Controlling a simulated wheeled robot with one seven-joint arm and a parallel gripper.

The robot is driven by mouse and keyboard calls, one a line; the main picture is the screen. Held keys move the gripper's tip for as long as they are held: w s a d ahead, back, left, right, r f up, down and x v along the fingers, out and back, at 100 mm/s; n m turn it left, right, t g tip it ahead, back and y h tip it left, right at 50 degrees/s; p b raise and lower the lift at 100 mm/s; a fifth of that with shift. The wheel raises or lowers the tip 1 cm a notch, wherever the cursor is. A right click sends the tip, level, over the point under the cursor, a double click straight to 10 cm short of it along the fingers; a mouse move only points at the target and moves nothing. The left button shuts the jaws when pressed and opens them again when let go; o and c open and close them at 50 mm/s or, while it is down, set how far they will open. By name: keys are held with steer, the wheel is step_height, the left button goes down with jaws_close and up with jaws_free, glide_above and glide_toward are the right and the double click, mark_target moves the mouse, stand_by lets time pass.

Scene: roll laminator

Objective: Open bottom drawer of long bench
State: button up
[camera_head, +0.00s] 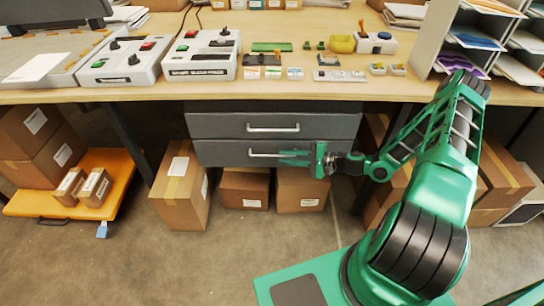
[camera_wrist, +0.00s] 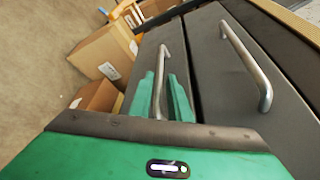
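The long bench (camera_head: 120,97) holds two dark grey drawers under its top. The bottom drawer (camera_head: 225,154) looks closed, roughly flush with the top drawer (camera_head: 215,124). Its silver bar handle (camera_head: 262,154) is partly hidden by my gripper (camera_head: 294,158), which reaches in from the right. In the wrist view, my gripper's two green fingers (camera_wrist: 160,98) stand on either side of the bottom drawer handle (camera_wrist: 162,70), with gaps visible. The gripper is open around the bar; I cannot tell whether either finger touches it. The top drawer handle (camera_wrist: 250,66) is to the right there.
An orange cart (camera_head: 110,190) with boxes is at left. Devices (camera_head: 203,55) and small parts cover the benchtop. The floor in front is mostly clear.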

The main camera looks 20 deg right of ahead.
mark_target(273, 155)
steer(key=x, duration=0.6)
